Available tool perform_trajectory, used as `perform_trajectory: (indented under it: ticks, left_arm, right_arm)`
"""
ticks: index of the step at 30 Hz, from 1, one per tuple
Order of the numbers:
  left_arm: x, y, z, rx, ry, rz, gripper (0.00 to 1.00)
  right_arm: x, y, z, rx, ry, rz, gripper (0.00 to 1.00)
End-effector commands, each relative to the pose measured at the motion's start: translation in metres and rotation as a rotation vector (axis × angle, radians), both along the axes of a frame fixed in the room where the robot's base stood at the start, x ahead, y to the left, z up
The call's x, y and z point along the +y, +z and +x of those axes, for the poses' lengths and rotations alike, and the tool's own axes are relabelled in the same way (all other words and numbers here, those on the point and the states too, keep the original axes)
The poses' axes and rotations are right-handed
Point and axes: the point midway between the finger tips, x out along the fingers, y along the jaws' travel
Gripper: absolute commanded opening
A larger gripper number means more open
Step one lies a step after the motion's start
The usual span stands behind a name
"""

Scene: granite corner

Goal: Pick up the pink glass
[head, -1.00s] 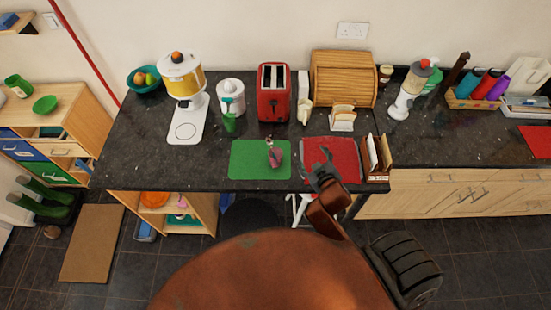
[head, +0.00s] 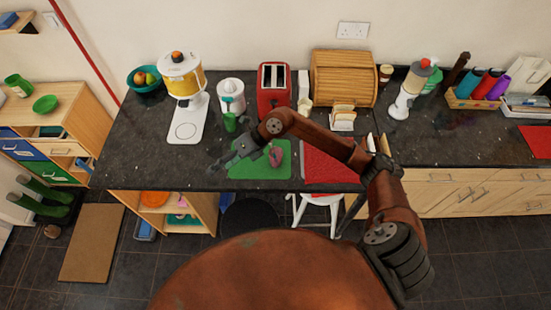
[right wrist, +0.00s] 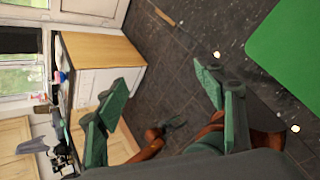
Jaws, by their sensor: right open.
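A small pink object (head: 276,156), which I take for the pink glass, is on the green mat (head: 247,172) near the counter's front edge. It is too small to tell whether it stands or lies. My right arm reaches across the counter, and my right gripper (head: 216,160) is open over the mat's left edge, left of the pink glass and apart from it. In the right wrist view the open fingers (right wrist: 160,82) have nothing between them. The green mat (right wrist: 290,60) shows at upper right there, without the glass. My left gripper is not in view.
A green cup (head: 230,122) and a white juicer (head: 230,95) stand behind the gripper. A red toaster (head: 274,95) stands behind the mat. A red mat (head: 325,165) lies to the right under my forearm. The dark counter left of the green mat is clear.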

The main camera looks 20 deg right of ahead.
Motion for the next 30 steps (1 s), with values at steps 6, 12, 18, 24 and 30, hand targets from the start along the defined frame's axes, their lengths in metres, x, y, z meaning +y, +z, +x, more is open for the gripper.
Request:
perform_trajectory:
  ticks: [6, 12, 18, 24, 30]
  left_arm:
    - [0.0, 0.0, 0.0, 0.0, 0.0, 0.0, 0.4]
    - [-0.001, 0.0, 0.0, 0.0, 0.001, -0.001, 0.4]
    - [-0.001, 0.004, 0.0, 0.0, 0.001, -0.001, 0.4]
    - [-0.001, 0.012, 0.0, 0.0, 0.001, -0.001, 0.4]
    - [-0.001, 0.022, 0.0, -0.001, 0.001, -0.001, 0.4]
  right_arm:
    - [-0.136, -0.04, 0.027, 0.087, 0.009, -0.568, 0.63]
    - [-0.208, -0.034, 0.032, 0.161, -0.037, -0.805, 0.63]
    - [-0.218, -0.047, 0.031, 0.178, -0.046, -0.839, 0.63]
    - [-0.217, -0.067, 0.032, 0.177, -0.045, -0.835, 0.63]
    - [-0.215, -0.097, 0.033, 0.178, -0.044, -0.833, 0.63]
